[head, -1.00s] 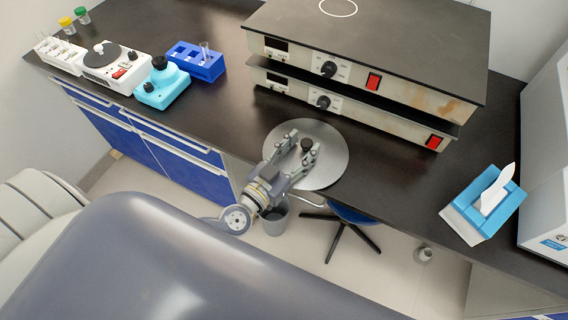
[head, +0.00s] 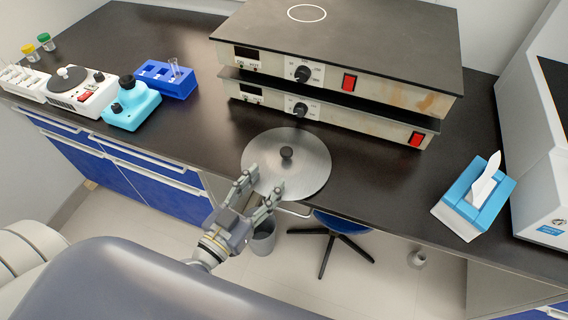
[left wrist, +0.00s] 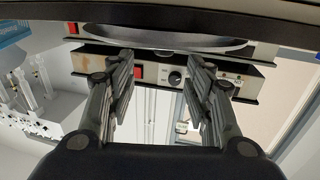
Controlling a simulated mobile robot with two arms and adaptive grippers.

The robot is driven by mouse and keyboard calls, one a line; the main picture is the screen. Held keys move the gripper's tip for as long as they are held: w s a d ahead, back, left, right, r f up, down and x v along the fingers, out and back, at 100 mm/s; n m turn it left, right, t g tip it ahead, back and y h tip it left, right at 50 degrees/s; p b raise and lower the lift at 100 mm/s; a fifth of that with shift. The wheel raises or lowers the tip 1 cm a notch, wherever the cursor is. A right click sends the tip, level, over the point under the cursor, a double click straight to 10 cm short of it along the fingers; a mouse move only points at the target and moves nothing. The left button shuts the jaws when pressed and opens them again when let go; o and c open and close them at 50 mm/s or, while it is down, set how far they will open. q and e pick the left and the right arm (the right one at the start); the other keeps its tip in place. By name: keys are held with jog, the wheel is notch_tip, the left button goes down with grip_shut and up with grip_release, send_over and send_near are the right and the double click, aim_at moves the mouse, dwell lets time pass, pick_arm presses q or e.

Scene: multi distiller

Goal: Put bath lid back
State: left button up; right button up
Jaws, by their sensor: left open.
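The lid, a round silver disc (head: 306,177) with a black knob (head: 287,153), lies flat on the dark bench close to its front edge. My left gripper (head: 260,188) is open and empty at the lid's front left side in the head view. Its fingertips are near the lid's rim, apart from the knob. In the left wrist view both open fingers (left wrist: 161,75) show with nothing between them. An open bath is not clearly seen. My right gripper is not in view.
Two stacked flat-topped devices (head: 330,92) stand behind the lid. A tissue box (head: 474,198) sits to the right, beside a large white machine (head: 535,170). A blue tube rack (head: 165,78), a turquoise device (head: 131,104) and a white device (head: 75,90) stand left. Bench left of the lid is clear.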

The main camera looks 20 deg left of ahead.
aim_at(283, 155)
pick_arm(q)
jog(key=x, duration=0.4)
jog(key=shift+r+p, duration=0.1)
jog(key=shift+p, duration=0.25)
jog(key=shift+a+p+x, duration=0.15)
jog(key=shift+p+x, duration=0.1)
jog(key=shift+x, duration=1.05)
jog(key=shift+a+p+x, duration=0.1)
jog(key=shift+p+x, duration=0.15)
jog(key=shift+x, duration=1.05)
jog(key=shift+r, duration=0.1)
grip_shut()
